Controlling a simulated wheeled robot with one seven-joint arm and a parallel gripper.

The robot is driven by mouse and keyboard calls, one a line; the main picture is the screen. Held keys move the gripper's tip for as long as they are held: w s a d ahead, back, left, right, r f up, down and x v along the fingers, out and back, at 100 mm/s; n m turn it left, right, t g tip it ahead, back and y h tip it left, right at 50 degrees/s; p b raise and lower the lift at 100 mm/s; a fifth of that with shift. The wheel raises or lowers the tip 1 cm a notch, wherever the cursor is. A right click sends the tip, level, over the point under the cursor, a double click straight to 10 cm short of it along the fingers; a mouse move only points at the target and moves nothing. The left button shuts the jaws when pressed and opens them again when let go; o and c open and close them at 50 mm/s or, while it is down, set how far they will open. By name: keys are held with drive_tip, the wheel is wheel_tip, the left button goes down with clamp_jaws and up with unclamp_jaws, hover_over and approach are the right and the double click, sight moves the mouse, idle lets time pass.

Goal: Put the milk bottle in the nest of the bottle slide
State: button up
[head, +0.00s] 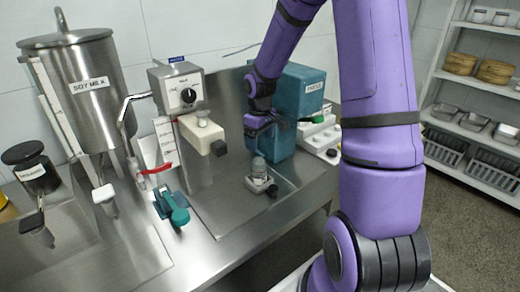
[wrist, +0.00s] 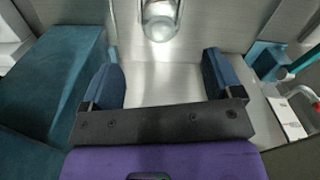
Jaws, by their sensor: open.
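The milk bottle (head: 259,168) is a small clear-grey bottle. It stands upright on the pale block of the bottle slide (head: 262,187), on the steel counter; whether it is fully seated in the nest is too small to tell. My gripper (head: 265,128) hangs just above the bottle, apart from it. In the wrist view, my gripper (wrist: 163,78) is open, with its two blue fingers wide apart and nothing between them. The bottle shows there as clear glass (wrist: 160,22) at the top edge, beyond the fingertips and cut off by the frame.
A teal box (head: 297,90) stands close behind my gripper. A machine with a dial (head: 180,92) and a cream block (head: 203,134) are to the left. A steel soy milk tank (head: 88,85) stands further left. Shelves (head: 465,130) are at the right.

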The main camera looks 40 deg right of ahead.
drive_tip(key=s+a+r+m+t, duration=0.1)
drive_tip(key=s+a+r, duration=0.25)
drive_tip(key=r, duration=0.25)
drive_tip(key=s+a+r+t+h, duration=0.1)
drive_tip(key=s+a+r, duration=0.1)
drive_tip(key=s+r, duration=0.3)
drive_tip(key=s+a+r+m, duration=0.1)
drive_tip(key=s+a+r, duration=0.15)
drive_tip(key=r, duration=0.45)
drive_tip(key=s+a+r+t, duration=0.1)
drive_tip(key=s+a+r, duration=0.1)
drive_tip(key=s, duration=0.5)
drive_tip(key=s+a+r+m+t+y, duration=0.1)
drive_tip(key=s+a+r+t, duration=0.1)
drive_tip(key=s, duration=0.6)
wheel_tip(320, 180, up, 3)
drive_tip(key=shift+s+a+f, duration=0.1)
drive_tip(key=shift+s+a, duration=0.05)
drive_tip(key=shift+a, duration=0.45)
